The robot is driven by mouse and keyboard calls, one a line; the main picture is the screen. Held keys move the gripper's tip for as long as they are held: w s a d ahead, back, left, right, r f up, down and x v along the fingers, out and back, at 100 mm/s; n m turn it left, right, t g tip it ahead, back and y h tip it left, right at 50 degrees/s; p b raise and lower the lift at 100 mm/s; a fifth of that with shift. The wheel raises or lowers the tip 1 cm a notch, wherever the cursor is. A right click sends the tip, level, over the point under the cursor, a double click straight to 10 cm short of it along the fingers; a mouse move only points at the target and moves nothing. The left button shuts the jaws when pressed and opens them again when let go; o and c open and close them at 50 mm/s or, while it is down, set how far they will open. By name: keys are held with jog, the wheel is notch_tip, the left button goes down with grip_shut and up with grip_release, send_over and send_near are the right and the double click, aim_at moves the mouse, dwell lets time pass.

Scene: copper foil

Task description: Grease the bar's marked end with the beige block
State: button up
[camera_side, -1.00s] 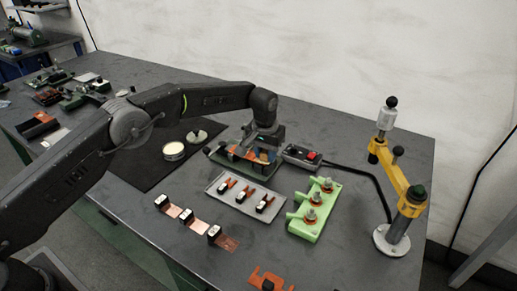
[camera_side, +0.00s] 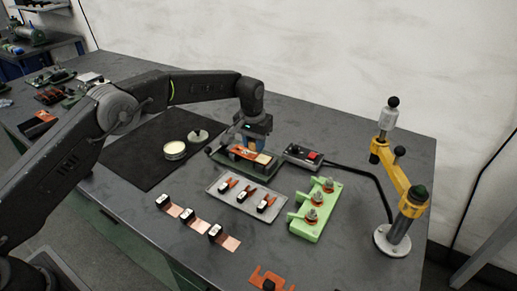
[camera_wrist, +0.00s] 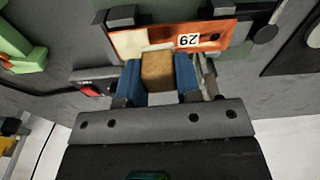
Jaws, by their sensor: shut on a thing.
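My gripper (camera_wrist: 159,82) is shut on the beige block (camera_wrist: 158,70), which sits between its blue jaw pads in the wrist view. The copper bar (camera_wrist: 215,32) with a white number label lies across a dark fixture just beyond the block. One end of the bar, the paler marked end (camera_wrist: 130,42), is at the left in the wrist view and at the right in the side view (camera_side: 263,158). In the side view my gripper (camera_side: 251,143) is just over the bar. The block overlaps the bar's lower edge in the wrist view; I cannot tell whether they touch.
An open round tin (camera_side: 174,151) and its lid (camera_side: 198,136) are on the black mat (camera_side: 140,150). A grey tray (camera_side: 222,200) with clips, a green stand (camera_side: 318,215), a switch box (camera_side: 303,156) and a yellow post (camera_side: 395,180) stand near. Several copper strips lie in front.

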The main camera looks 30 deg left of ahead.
jog(key=shift+r, duration=3.05)
